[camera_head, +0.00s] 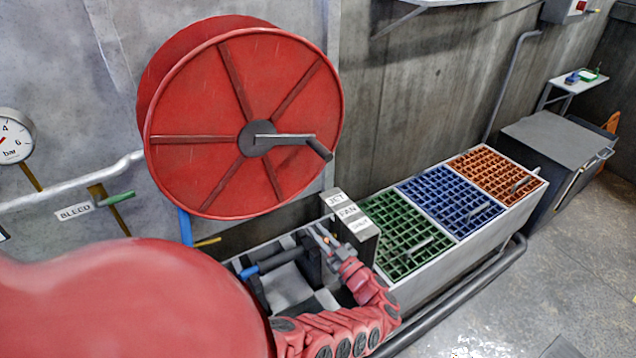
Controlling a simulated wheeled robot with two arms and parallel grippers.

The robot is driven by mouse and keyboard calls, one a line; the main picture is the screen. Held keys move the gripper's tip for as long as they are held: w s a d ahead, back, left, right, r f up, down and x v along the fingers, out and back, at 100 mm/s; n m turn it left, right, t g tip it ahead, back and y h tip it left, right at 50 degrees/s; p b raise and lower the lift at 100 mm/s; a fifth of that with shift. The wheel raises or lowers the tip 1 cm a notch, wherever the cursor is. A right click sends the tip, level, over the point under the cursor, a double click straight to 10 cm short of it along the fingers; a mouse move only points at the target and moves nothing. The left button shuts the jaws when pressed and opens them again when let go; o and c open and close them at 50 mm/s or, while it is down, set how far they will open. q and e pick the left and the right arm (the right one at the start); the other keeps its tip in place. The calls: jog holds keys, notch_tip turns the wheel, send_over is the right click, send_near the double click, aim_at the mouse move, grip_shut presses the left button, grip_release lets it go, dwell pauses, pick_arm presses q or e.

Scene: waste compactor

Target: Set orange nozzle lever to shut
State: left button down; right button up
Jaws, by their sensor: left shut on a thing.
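My left gripper (321,240) reaches up from the bottom middle, at the nozzle stand below the red hose reel. Its jaws are shut on the orange nozzle lever (325,238), of which only a small orange bit shows between the fingers. A grey post with white labels (347,212) reading JET, FAN and a lower one, partly blocked, stands just right of the fingertips. Which label the lever lines up with cannot be told, as my gripper covers most of it. My right gripper is not in view.
The red hose reel (205,120) with its crank handle hangs above and left. A pressure gauge (14,140) and a green BLEED handle (115,199) are at far left. Green, blue and orange grated bins (475,210) stand to the right, close beside the post.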

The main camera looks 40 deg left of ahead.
pick_arm(q)
jog(key=c, duration=0.8)
grip_release()
jog(key=shift+c, duration=0.2)
jog(key=b+v, duration=0.5)
jog(key=v, duration=1.2)
jog(key=shift+d+f, duration=0.15)
jog(key=shift+d, duration=0.05)
